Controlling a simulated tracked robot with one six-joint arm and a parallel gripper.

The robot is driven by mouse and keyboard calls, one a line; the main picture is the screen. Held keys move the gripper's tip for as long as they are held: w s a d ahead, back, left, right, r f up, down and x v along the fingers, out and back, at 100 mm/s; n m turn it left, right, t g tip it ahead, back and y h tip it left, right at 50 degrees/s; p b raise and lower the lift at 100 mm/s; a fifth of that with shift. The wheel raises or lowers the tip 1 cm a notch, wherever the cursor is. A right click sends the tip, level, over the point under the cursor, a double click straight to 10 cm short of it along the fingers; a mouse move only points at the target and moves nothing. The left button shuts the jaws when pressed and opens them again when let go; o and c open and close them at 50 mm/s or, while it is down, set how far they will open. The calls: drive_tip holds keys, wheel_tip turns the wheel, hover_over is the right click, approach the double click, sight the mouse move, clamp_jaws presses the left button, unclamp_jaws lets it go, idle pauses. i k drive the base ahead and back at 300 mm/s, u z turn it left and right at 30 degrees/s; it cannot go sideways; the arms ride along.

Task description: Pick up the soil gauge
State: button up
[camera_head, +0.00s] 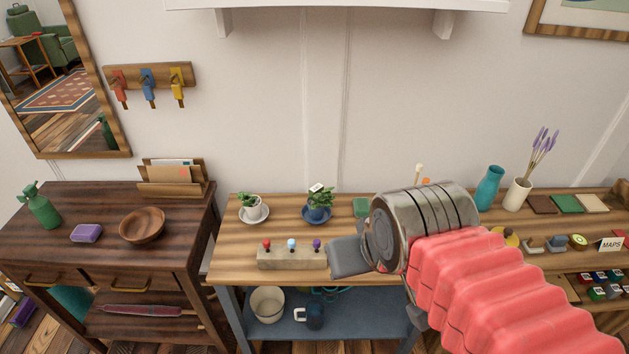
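A small white-topped piece with a dark mark, which looks like the soil gauge (317,188), stands up among the leaves of a plant in a blue pot (319,213). The blue pot sits on a blue saucer on the wooden bench (240,263); any stem of the gauge is hidden by the leaves. My gripper (345,258) is in front of and below the blue pot in the picture, to its right, apart from the gauge. Its dark fingers overlap in this view, so I cannot tell whether they are open or shut.
A plant in a white pot (251,210) stands left of the blue pot. A block with three coloured knobs (292,257) lies at the bench front, close beside my gripper in the picture. A green item (361,207) is partly hidden behind my arm.

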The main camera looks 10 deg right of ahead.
sight(317, 187)
drive_tip(key=u, duration=0.5)
drive_tip(key=i, duration=0.9)
drive_tip(key=u, duration=0.7)
